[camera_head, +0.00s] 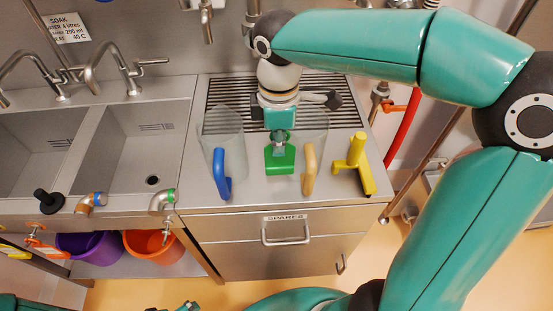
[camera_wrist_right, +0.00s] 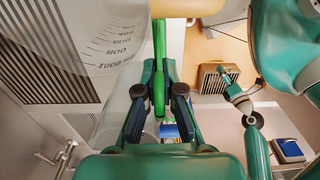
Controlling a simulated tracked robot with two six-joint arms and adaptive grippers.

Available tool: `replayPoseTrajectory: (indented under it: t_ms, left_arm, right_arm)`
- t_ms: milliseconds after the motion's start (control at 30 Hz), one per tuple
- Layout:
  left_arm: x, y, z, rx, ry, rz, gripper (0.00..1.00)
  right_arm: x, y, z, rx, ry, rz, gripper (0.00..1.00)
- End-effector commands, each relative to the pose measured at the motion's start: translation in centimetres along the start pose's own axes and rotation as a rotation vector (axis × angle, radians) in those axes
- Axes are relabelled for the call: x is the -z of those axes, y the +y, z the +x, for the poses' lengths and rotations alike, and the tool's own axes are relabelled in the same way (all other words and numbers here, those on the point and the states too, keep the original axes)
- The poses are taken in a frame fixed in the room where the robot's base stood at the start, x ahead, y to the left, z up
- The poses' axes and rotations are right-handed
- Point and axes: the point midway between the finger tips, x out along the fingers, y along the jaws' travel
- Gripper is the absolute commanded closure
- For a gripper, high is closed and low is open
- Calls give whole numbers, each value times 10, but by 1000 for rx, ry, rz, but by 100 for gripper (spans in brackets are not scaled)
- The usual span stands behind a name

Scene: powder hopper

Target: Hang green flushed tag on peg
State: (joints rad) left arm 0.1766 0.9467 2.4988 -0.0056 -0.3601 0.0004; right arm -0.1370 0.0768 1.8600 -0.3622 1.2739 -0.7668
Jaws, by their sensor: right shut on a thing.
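My right gripper (camera_head: 280,146) is over the steel worktop, between two clear jugs, shut on a flat green piece that looks like the green tag (camera_head: 280,160). In the right wrist view the green tag (camera_wrist_right: 160,65) shows nearly edge-on, standing up between the two fingers of the right gripper (camera_wrist_right: 160,95). Any writing on it cannot be read. My left gripper (camera_wrist_right: 230,80) is small and far off in the right wrist view; its jaws are unclear. I cannot pick out a free peg with certainty.
A blue-handled jug (camera_head: 222,172) and an orange-handled jug (camera_head: 310,170) flank the right gripper closely. A yellow tool (camera_head: 356,165) stands at right. Sinks (camera_head: 130,150) lie left. Below their front edge are taps (camera_head: 162,202), an orange tag (camera_head: 45,250) and purple (camera_head: 90,248) and orange (camera_head: 152,246) buckets.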

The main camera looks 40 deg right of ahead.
Motion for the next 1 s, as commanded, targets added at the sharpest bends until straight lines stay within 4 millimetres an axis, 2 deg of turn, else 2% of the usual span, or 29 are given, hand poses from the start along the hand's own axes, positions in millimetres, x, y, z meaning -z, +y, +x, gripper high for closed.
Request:
replayPoseTrajectory:
  t_ms: [500,967,1000]
  left_arm:
    - [0,1,-3,0,0,0,0]
    - [0,-1,2,0,0,0,0]
    - [0,0,1,0,0,0,0]
  right_arm:
    - [-1,0,52,1,-2,2,100]
    - [0,0,60,0,-1,1,100]
    - [0,0,58,-1,-1,1,88]
